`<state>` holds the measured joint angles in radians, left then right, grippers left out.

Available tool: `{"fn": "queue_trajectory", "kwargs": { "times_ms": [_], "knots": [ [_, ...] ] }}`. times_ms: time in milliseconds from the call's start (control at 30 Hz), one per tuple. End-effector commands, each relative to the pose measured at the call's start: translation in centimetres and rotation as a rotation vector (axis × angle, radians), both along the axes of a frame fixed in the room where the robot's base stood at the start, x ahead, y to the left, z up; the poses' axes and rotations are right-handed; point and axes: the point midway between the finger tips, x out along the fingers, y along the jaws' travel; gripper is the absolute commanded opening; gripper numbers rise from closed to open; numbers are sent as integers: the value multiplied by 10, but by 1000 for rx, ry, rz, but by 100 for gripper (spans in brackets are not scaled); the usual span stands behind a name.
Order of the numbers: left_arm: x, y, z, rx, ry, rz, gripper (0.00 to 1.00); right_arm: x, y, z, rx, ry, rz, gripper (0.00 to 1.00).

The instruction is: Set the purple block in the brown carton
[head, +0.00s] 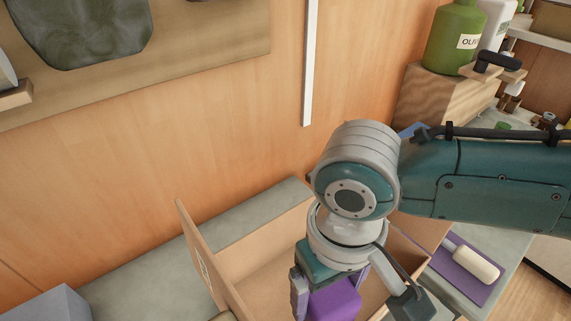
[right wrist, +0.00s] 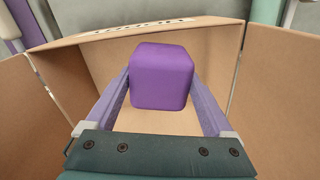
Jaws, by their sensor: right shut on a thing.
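The purple block (head: 334,301) is between the fingers of my right gripper (head: 318,300), which is shut on it. In the right wrist view the block (right wrist: 161,77) sits between the two purple fingertips of the gripper (right wrist: 161,90). The brown carton (head: 262,268) is open at the top, with its flaps spread. The block is over or inside the carton's opening; its walls (right wrist: 275,75) surround it in the right wrist view. Whether the block touches the carton's floor I cannot tell. My left gripper is not in view.
A grey counter (head: 140,285) runs along the wooden wall. A purple mat (head: 458,270) with a cream cylindrical thing (head: 476,264) lies right of the carton. A green bottle (head: 452,40) stands on a wooden block (head: 443,95) at the back right. A grey box (head: 48,304) is at lower left.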

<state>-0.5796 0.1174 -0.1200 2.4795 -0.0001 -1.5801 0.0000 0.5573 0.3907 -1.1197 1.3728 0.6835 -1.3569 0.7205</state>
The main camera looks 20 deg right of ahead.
Motion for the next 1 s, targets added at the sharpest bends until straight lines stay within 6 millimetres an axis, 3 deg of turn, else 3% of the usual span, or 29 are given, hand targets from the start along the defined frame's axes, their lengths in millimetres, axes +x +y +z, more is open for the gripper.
{"fn": "queue_trajectory", "kwargs": {
  "times_ms": [33, 500, 700, 1000],
  "knots": [
    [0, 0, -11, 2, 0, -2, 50, 0, 0, -12, 1, 1, 0, 9],
    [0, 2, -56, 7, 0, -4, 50, 0, 0, -72, 1, 0, -1, 9],
    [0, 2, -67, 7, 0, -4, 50, 0, 0, -86, 1, 0, -1, 9],
    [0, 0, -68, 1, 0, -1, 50, 0, 0, -89, 0, -1, 0, 9]
  ]
}}
